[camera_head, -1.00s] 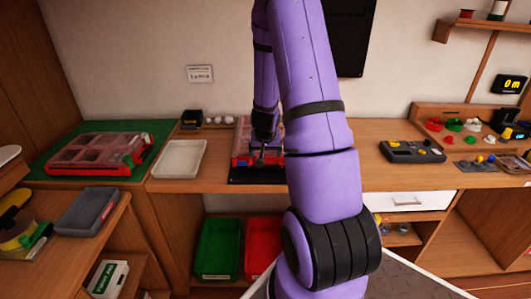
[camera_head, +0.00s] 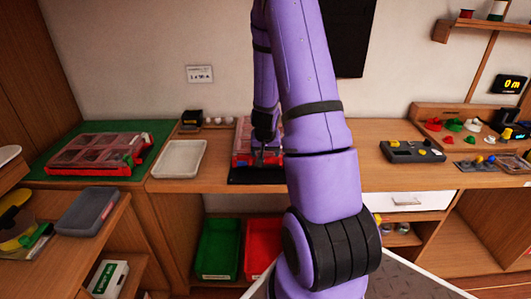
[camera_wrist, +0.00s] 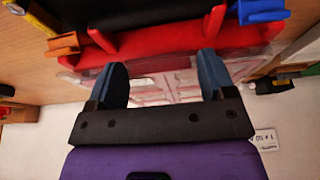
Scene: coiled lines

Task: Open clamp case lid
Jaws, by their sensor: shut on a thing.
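A red case (camera_head: 242,142) with a clear lid stands on a black mat on the counter, partly hidden behind my arm. In the wrist view its red body (camera_wrist: 150,42) crosses the upper part, with an orange latch (camera_wrist: 63,45) and a blue latch (camera_wrist: 262,11). The clear lid (camera_wrist: 165,88) shows between and behind my blue fingertips. My gripper (camera_wrist: 163,65) is at the lid, its fingers spread across a wide part of it and shut on it. It also shows small at the case in the head view (camera_head: 262,156). The exact contact is hidden.
Another red, clear-lidded case (camera_head: 97,152) lies on a green mat at the left. A white tray (camera_head: 178,159) is left of the middle case. A dark device (camera_head: 412,151) and small coloured parts lie at the right. Green (camera_head: 218,248) and red (camera_head: 262,250) bins stand below.

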